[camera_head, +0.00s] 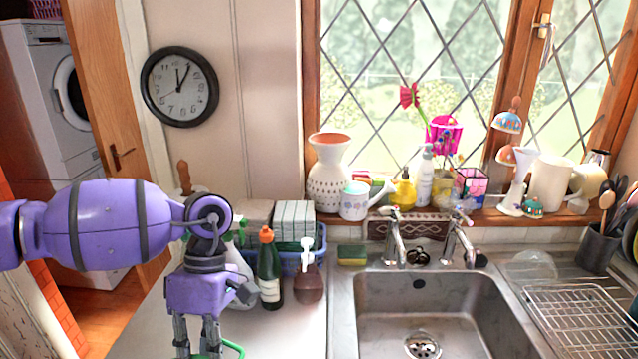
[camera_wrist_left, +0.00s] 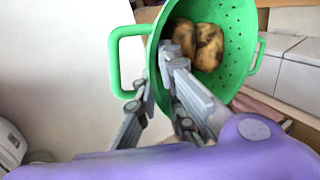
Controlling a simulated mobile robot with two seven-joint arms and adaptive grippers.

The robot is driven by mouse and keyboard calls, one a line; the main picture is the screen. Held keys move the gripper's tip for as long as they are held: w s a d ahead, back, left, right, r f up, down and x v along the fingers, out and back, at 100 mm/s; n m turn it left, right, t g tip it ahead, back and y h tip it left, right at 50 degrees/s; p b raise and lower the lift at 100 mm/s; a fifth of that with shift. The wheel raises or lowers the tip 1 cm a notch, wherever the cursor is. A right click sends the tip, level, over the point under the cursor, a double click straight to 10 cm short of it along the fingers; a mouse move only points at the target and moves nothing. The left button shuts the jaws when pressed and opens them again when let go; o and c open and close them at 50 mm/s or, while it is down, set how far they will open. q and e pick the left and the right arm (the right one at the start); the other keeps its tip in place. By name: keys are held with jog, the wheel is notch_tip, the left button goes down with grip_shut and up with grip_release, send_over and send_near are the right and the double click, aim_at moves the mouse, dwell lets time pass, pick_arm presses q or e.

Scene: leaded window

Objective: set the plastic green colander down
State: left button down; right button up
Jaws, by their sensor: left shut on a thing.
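The green plastic colander (camera_wrist_left: 238,55) has perforated walls and a loop handle on each side, and it looks tilted in the left wrist view. A few brownish potatoes (camera_wrist_left: 197,45) lie inside it. My left gripper (camera_wrist_left: 160,75) is shut on the colander's near rim, between the two handles. In the head view my left gripper (camera_head: 197,347) points down at the bottom edge, over the left counter. Only a green strip of the colander's handle (camera_head: 234,347) shows there; the rest is cut off by the frame. I cannot tell whether the colander touches the counter. My right gripper is not in view.
A green bottle (camera_head: 270,270), a brown soap dispenser (camera_head: 308,280) and a blue basket (camera_head: 318,262) stand at the back of the left counter (camera_head: 285,335). The counter's front part is bare. The sink (camera_head: 400,300) and a wire rack (camera_head: 580,318) are to the right.

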pick_arm(q)
jog(key=w+d+r+m+t+y, duration=0.1)
jog(key=w+r+m+t+y, duration=0.5)
jog(key=m, duration=1.1)
notch_tip(320, 180, down, 6)
jog(key=s+h, duration=0.1)
jog(key=s, duration=0.2)
jog(key=shift+d+f+g, duration=0.2)
jog(key=shift+d+g, duration=0.05)
jog(key=shift+g, duration=0.15)
jog(key=shift+w+d+r, duration=0.1)
jog(key=shift+w, duration=0.05)
